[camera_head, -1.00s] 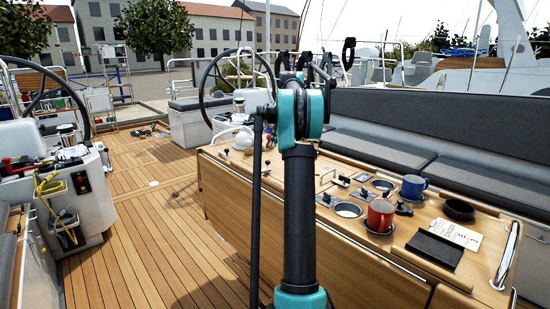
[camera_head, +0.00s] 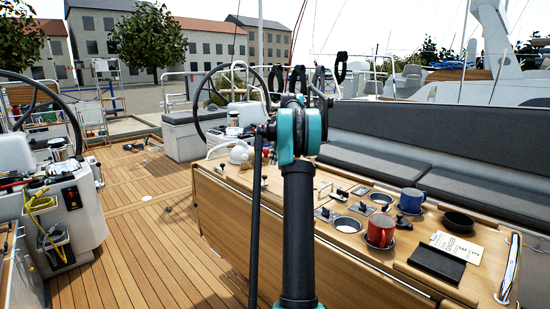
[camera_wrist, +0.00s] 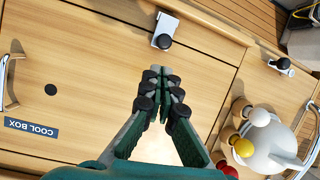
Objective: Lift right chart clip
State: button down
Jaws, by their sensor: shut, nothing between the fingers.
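Two small silver plates with black knobs, which look like the chart clips, sit along the table edge. One clip (camera_wrist: 165,32) is at the top centre of the wrist view; the other clip (camera_wrist: 282,65) is to its right. They also seem to show as small dark knobs in the head view, but I cannot tell for sure which one is called right. My gripper (camera_wrist: 163,74) has its green and black fingers together and empty over the wooden tabletop. The nearer clip lies just beyond the fingertips, apart from them. In the head view my arm hides the gripper.
A metal handle (camera_wrist: 10,75) and COOL BOX label (camera_wrist: 31,128) are at left. Red mug (camera_head: 381,231), blue mug (camera_head: 411,200) and black folder (camera_head: 437,264) occupy the table's right end.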

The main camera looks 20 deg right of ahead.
jog(key=x, duration=0.6)
jog(key=shift+f, duration=0.2)
jog(key=shift+s+a+r, duration=0.1)
jog(key=shift+a+r+h, duration=0.1)
jog(key=shift+r+h, duration=0.05)
jog(key=shift+h, duration=0.55)
jog(key=shift+a+r+t+h, duration=0.1)
jog(key=shift+r+t+h, duration=0.1)
jog(key=shift+t+h, duration=0.25)
jog(key=shift+s+r+h, duration=0.1)
jog(key=shift+r+h, duration=0.05)
jog(key=shift+h, duration=0.2)
